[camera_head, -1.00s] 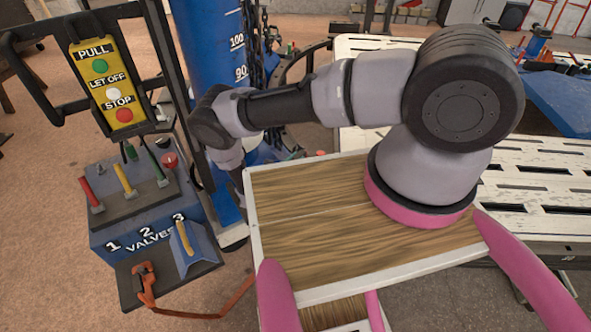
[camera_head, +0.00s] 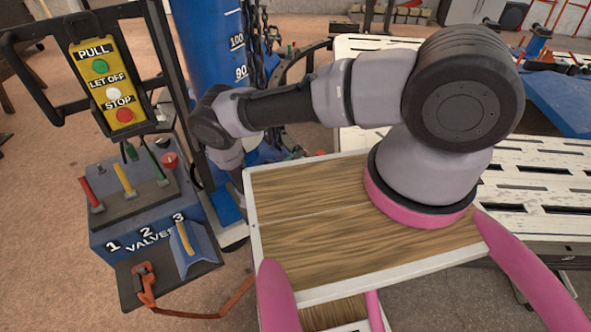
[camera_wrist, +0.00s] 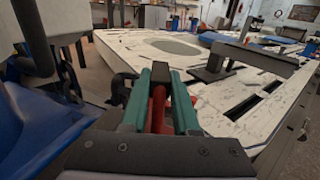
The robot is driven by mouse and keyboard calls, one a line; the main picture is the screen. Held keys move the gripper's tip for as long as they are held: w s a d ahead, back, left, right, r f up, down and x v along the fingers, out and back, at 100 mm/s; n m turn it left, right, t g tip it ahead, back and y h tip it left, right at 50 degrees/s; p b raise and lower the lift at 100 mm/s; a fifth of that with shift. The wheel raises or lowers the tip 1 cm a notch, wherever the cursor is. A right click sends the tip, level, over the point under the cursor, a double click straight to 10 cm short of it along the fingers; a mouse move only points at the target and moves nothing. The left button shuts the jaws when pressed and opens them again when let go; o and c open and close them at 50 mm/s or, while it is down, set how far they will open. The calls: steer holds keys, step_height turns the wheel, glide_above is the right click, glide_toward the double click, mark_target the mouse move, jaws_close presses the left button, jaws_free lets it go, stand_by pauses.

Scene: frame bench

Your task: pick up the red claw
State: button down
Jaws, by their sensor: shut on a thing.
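In the wrist view my gripper (camera_wrist: 160,76) has two green fingers, shut on a red piece, the red claw (camera_wrist: 158,108). The claw shows as a narrow red strip between the fingers; most of its shape is hidden by them. In the head view my gripper and the held claw cannot be made out; my arm reaches down to the left, past the wooden board.
A white slotted table (camera_wrist: 215,85) lies close by on the right, with a dark bracket (camera_wrist: 225,62) on it. The head view shows a blue cylinder (camera_head: 208,45), hanging chains (camera_head: 255,60), a valve box (camera_head: 135,215) and a yellow button panel (camera_head: 108,85).

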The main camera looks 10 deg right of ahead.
steer(key=shift+r, duration=0.2)
stand_by(0.3)
step_height(320, 180, up, 10)
steer(key=shift+f, duration=0.15)
stand_by(0.4)
